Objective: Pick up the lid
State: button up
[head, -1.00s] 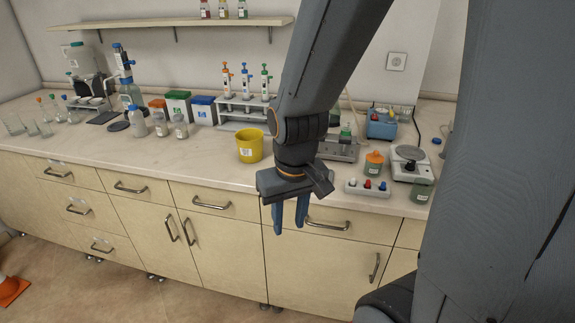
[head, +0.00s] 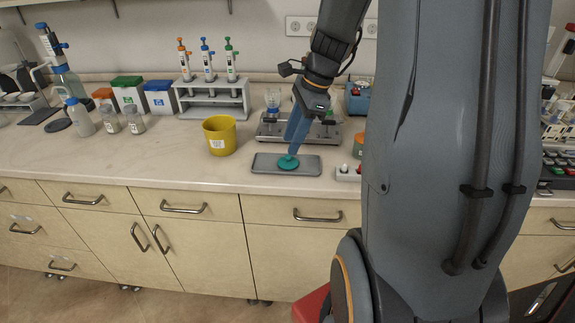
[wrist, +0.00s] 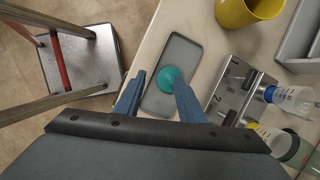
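The lid is a teal round disc with a small knob (head: 288,163). It lies on a grey rectangular tray (head: 311,165) near the front of the counter. In the wrist view the lid (wrist: 167,84) sits towards the right side between my blue fingers, on the tray (wrist: 183,48). My gripper (head: 294,148) points down over the lid, with its tips close to the knob. In the wrist view my gripper (wrist: 160,79) has its fingers apart, with nothing clasped. I cannot tell whether a finger touches the lid.
A yellow bucket (head: 219,138) stands left of the tray. A metal plate device (head: 276,128) with bottles stands just behind it. A stool (wrist: 85,62) stands on the floor.

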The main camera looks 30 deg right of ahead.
aim_at(288, 160)
jog(key=w+f+m, duration=0.1)
jog(key=f, duration=0.1)
jog(key=w+f+m+p, duration=0.1)
jog(key=f, duration=0.1)
jog(key=w+d+f+m, duration=0.1)
jog(key=f, duration=0.2)
jog(key=shift+w+d+t+y, duration=0.1)
jog(key=shift+t+y, duration=0.2)
grip_shut()
